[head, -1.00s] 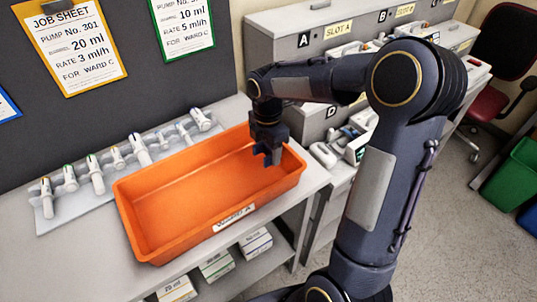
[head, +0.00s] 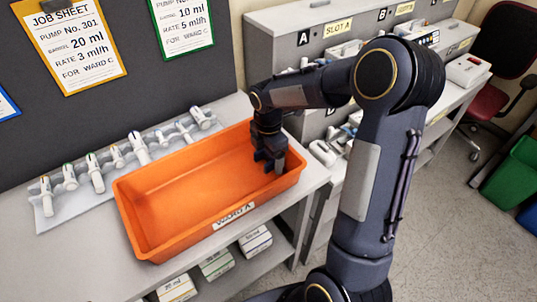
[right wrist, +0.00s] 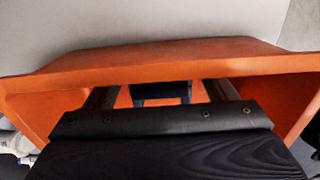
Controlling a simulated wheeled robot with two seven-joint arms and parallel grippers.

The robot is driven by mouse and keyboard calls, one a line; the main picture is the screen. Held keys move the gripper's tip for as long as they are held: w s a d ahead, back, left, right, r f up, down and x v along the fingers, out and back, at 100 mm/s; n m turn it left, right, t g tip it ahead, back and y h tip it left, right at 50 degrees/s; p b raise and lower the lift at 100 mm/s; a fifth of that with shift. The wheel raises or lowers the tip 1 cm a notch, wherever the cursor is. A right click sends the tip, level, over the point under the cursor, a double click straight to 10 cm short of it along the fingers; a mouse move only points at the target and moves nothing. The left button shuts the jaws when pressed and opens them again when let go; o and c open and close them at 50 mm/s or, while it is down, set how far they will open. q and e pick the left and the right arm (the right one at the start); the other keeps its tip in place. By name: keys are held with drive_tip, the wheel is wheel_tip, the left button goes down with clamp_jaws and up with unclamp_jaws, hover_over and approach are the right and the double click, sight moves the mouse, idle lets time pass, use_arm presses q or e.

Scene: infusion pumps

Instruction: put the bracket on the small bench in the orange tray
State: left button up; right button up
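The orange tray (head: 165,195) stands on the grey bench at the middle left, with a "WARD A" label on its front. My right gripper (head: 272,166) is inside the tray's right end, pointing down. The right wrist view shows its two fingers (right wrist: 160,96) spread apart. A dark blue piece, apparently the bracket (right wrist: 160,91), is between them, with orange showing on both sides of it. In the head view it is hidden behind the gripper. My left gripper is not in view.
A grey rack (head: 45,205) of several white pump parts lies behind the tray. Slotted cabinets (head: 315,35) with more parts stand to the right. Small boxes (head: 255,242) are on the shelf below. The tray's left and middle are empty.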

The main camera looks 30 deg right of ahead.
drive_tip(key=shift+r, duration=0.15)
wheel_tip(320, 180, up, 12)
drive_tip(key=shift+f, duration=0.1)
drive_tip(key=s+a+m+t+y, duration=0.2)
drive_tip(key=s+a+m, duration=0.2)
drive_tip(key=s+m, duration=0.6)
drive_tip(key=s+a+m+t+y, duration=0.1)
drive_tip(key=s+a+m+t, duration=0.2)
drive_tip(key=s+m, duration=0.7)
drive_tip(key=shift+s+a+f+m+t+y, duration=0.3)
drive_tip(key=shift+s+a+f+y, duration=0.2)
drive_tip(key=shift+s, duration=0.6)
